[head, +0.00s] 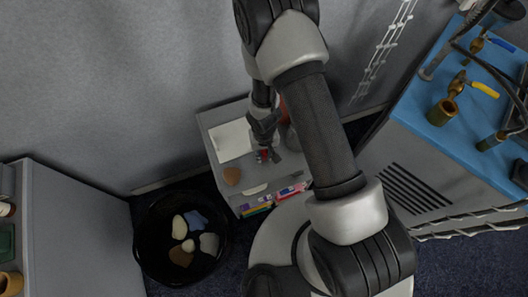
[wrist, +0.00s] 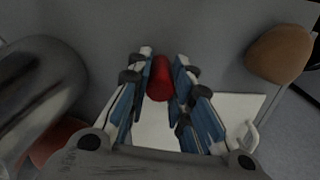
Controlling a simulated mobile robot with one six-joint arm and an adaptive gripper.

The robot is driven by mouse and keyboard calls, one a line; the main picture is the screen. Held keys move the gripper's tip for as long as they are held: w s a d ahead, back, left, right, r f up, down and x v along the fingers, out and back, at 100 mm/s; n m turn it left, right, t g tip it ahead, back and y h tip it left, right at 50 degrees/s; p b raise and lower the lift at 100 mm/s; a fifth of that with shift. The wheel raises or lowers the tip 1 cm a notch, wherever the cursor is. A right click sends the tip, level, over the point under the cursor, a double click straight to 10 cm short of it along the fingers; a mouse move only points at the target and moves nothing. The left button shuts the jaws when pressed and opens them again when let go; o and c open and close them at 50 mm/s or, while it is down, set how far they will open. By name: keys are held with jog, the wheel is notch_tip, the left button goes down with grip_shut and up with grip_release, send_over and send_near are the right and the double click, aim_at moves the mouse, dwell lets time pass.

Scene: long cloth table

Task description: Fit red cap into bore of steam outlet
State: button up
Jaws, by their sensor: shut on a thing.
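The red cap (wrist: 159,80) is between the two fingers of my gripper (wrist: 161,65) in the wrist view. The gripper is shut on it, over the top of a small grey cabinet. In the head view my gripper (head: 265,148) hangs low over that cabinet, with a bit of the red cap (head: 263,155) showing. I cannot tell if the cap touches the cabinet top. Several brass fittings stand on a blue bench top at right. One is an open upright brass cylinder (head: 441,113); I cannot tell whether it is the steam outlet.
The small cabinet (head: 210,121) bears a white sheet (head: 231,140) and a brown rounded thing (head: 232,176). Books (head: 257,208) fill its shelf. A black bin (head: 146,238) with several rags stands at left of it.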

aim_at(264, 151)
notch_tip(264, 151, up, 20)
jog(key=p, duration=1.9)
jog(key=shift+p, duration=0.4)
